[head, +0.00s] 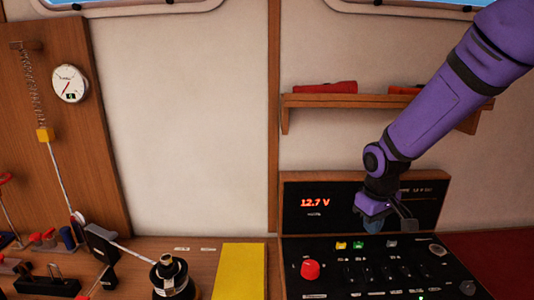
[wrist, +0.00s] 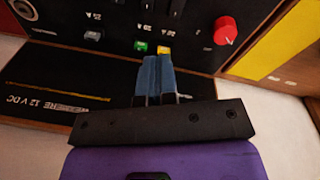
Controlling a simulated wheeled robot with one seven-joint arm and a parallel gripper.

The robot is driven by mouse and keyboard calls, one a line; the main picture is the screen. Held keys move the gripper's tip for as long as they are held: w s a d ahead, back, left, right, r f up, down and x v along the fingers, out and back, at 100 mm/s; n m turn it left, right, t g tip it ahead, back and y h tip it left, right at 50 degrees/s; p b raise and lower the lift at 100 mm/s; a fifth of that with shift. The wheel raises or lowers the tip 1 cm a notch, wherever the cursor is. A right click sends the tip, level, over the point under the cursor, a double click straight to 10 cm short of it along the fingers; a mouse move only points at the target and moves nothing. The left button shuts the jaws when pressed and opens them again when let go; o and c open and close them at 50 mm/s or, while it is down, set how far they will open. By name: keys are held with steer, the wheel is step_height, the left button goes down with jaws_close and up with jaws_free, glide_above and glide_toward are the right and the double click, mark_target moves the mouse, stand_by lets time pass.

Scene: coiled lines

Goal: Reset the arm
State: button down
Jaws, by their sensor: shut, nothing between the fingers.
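My arm is purple and reaches in from the upper right of the head view. My gripper (head: 373,224) hangs in front of the black panel with the red 12.7 V readout (head: 315,203). In the wrist view, the blue fingers of my gripper (wrist: 158,62) lie together with nothing between them. Their tips appear close to the green button (wrist: 140,46) and the yellow button (wrist: 164,50) on the switch panel. I cannot tell whether they touch the panel.
A red knob (head: 310,270) stands on the switch panel (head: 330,288). A yellow mat (head: 240,270) lies left of it, and a black winch-like drum (head: 172,278) stands farther left. A wooden shelf (head: 330,101) is on the wall behind my arm.

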steer(key=s+d+r+m+t, duration=0.2)
steer(key=s+r, duration=0.7)
steer(key=s, duration=0.2)
steer(key=s+d+r+m+t, duration=0.2)
steer(key=s+r, duration=0.8)
steer(key=s, duration=0.2)
steer(key=shift+d+m+y, duration=0.3)
steer(key=shift+m, duration=0.1)
steer(key=g, duration=0.4)
glide_above(348, 270)
steer(key=s, duration=0.2)
step_height(348, 270, down, 21)
steer(key=f, duration=0.4)
steer(key=w+f, duration=0.1)
steer(key=f, duration=0.9)
steer(key=shift+w, duration=0.35)
